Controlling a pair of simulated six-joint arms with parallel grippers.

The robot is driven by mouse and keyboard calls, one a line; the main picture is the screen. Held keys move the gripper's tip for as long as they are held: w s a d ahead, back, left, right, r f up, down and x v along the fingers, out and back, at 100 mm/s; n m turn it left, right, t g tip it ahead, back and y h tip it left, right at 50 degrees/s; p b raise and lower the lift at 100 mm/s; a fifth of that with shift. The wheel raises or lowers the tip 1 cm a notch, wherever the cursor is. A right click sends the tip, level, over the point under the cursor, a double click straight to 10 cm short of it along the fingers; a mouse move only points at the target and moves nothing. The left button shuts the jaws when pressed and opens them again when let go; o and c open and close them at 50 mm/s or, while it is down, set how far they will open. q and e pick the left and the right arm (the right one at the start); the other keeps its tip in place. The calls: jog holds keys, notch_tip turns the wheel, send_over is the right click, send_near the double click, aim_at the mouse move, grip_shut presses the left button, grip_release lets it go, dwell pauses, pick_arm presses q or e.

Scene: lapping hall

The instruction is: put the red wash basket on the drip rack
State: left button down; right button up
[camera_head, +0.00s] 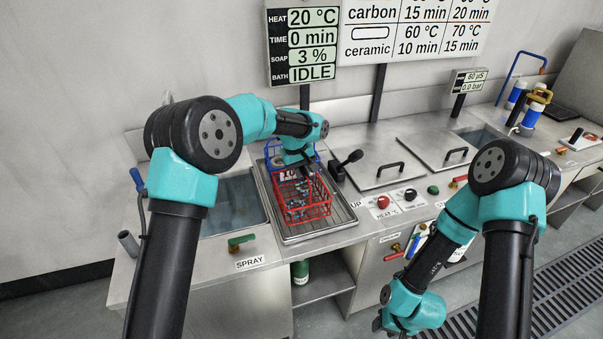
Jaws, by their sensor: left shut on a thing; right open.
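The red wash basket (318,208) is a wire basket with small grey-blue parts inside. It is upright, over the front half of the drip rack (342,222), a metal tray with a grid. I cannot tell whether its bottom touches the grid. My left gripper (307,172) is above the basket and shut on it; the arm hides the exact grip and part of the basket's far side. My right gripper (379,324) is low at the front of the bench, away from the basket, open and empty.
A blue wire basket (271,147) stands behind the red one on the rack. A sink (232,207) is to the left. A black-knobbed lever (353,157) rises right of the rack, beside lidded baths (366,175). The display (312,72) reads 20 °C, IDLE.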

pick_arm(q)
jog(key=shift+f, duration=0.55)
jog(key=c, duration=1)
grip_release()
jog(key=r, duration=0.4)
jog(key=a+r, duration=0.1)
jog(key=r, duration=0.3)
jog(key=a+r, duration=0.1)
jog(key=r, duration=0.3)
jog(key=shift+s+a, duration=0.1)
jog(key=shift+s, duration=0.3)
